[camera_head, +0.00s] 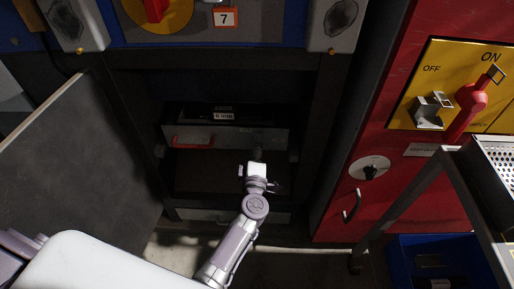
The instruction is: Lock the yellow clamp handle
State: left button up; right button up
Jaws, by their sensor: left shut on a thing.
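My left gripper (256,156) reaches up from the bottom middle into the dark cabinet opening. Its fingers are shut on a small dark thing, which blends into the dark interior, so I cannot tell what it is. I cannot pick out a yellow clamp handle with certainty. Small yellow tips show under the left grey block (80,50) and the right grey block (332,50) above the opening. My right gripper is not in view.
A drawer front with a red handle (193,141) lies behind my gripper. An open dark door (85,160) stands left. The red cabinet (345,190) with a red ON/OFF lever (472,100), a metal table frame (400,215) and a blue bin (405,262) are right.

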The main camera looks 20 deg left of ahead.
pick_arm(q)
jog(key=shift+a+n, duration=0.15)
jog(key=shift+n, duration=0.95)
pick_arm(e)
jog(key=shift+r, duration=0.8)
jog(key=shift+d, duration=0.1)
pick_arm(q)
jog(key=o, duration=1.1)
jog(key=shift+o, duration=0.2)
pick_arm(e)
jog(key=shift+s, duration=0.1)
